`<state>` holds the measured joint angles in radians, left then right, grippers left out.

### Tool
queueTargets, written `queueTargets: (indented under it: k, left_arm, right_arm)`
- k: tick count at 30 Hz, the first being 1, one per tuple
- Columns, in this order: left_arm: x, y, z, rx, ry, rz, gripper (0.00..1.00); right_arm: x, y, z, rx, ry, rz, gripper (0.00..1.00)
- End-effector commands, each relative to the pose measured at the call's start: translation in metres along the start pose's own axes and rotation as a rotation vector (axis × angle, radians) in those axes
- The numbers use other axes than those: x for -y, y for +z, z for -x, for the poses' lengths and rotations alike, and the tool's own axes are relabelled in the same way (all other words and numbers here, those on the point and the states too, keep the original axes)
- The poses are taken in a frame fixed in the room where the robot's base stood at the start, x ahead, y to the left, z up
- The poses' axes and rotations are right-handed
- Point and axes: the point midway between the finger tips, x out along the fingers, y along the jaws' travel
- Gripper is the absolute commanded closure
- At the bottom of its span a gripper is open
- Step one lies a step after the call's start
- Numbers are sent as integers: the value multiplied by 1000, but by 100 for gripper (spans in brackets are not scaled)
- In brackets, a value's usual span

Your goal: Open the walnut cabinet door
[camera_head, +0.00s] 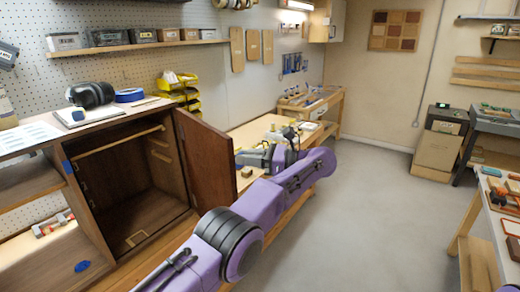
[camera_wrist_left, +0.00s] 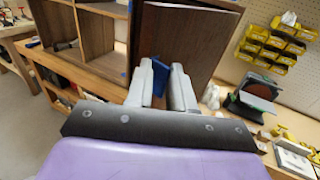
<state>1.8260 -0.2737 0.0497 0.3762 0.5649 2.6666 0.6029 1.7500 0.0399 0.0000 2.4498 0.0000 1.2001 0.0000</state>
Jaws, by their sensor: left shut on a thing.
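The walnut cabinet (camera_head: 130,185) stands on the bench at the left, its dark interior exposed. Its door (camera_head: 208,165) stands wide open, swung out from the right side of the opening; it also shows in the left wrist view (camera_wrist_left: 180,42). My left gripper (camera_head: 246,158) is at the door's outer side, near its free edge. In the left wrist view its two grey fingers (camera_wrist_left: 160,88) are shut on a blue handle (camera_wrist_left: 160,76) in front of the door. The handle is hidden in the head view. My right gripper is not in view.
Headphones (camera_head: 92,94) and a blue tape roll (camera_head: 129,95) lie on the cabinet top. Yellow bins (camera_head: 180,88) stand behind. Tools and small items crowd the bench beyond the door. The floor (camera_head: 350,220) at right is clear, with another table (camera_head: 505,220) beyond.

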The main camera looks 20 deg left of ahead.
Motion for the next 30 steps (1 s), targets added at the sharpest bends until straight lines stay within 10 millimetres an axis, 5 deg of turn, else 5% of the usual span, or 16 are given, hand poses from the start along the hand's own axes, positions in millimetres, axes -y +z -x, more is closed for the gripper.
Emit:
queueTargets:
  k: [1,11,12,13,30]
  left_arm:
    - [3,14,-7,24,2,17,100]
    - [4,12,-10,21,2,18,100]
    - [4,12,-10,20,2,18,71]
    - [4,12,-10,20,2,18,70]
    - [-1,9,4,31,1,7,70]
  right_arm:
    - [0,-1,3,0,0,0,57]
    - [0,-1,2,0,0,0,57]
    - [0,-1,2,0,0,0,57]
    - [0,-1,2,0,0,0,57]
    - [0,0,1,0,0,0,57]
